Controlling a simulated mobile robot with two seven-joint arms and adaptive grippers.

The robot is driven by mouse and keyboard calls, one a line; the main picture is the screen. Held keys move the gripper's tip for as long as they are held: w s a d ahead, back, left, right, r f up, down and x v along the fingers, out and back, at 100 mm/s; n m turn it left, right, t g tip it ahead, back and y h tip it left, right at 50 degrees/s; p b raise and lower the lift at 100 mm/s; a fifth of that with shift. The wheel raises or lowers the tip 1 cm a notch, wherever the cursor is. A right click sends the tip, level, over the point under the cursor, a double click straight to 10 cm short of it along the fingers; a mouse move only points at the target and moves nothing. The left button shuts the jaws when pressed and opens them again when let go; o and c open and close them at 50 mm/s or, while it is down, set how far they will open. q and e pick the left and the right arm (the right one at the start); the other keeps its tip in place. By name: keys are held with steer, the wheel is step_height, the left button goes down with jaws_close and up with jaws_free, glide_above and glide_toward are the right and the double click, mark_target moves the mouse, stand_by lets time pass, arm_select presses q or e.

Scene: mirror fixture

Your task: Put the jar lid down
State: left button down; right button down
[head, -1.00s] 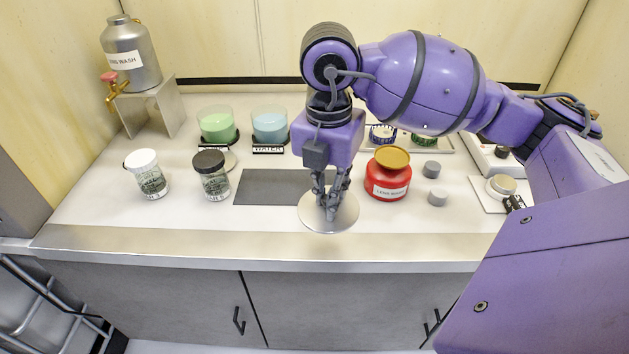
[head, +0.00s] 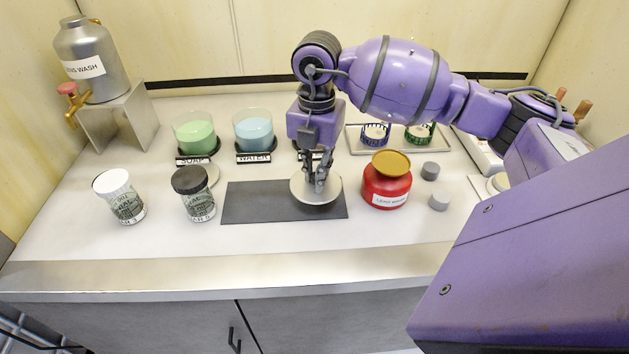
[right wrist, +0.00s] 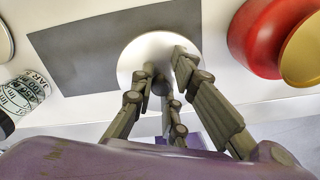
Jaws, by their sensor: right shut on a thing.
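The jar lid (head: 302,190) is a pale, round metal disc. My right gripper (head: 321,184) points straight down and is shut on the lid's middle. The lid lies flat over the right part of a dark grey mat (head: 252,203); I cannot tell whether it touches the mat. In the right wrist view the lid (right wrist: 135,58) covers part of the mat's right end (right wrist: 75,55), and the fingers (right wrist: 163,82) close at its centre. My left gripper is not in view.
A red pot (head: 378,188) with a mustard top stands just right of the lid. A white-capped jar (head: 126,206) and a black-capped jar (head: 200,206) stand left. Soap (head: 194,134) and water (head: 254,131) beakers stand behind. The mat's left is bare.

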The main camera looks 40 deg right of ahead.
steer(key=shift+w+d+f, duration=0.3)
steer(key=shift+w+f, duration=0.3)
steer(key=shift+f, duration=0.2)
steer(key=shift+w+d+f, duration=0.1)
steer(key=shift+w+f, duration=0.05)
steer(key=shift+f, duration=1.85)
steer(key=c, duration=1.7)
jaws_free()
steer(key=shift+c, duration=0.2)
step_height(320, 180, up, 12)
steer(key=shift+r, duration=0.25)
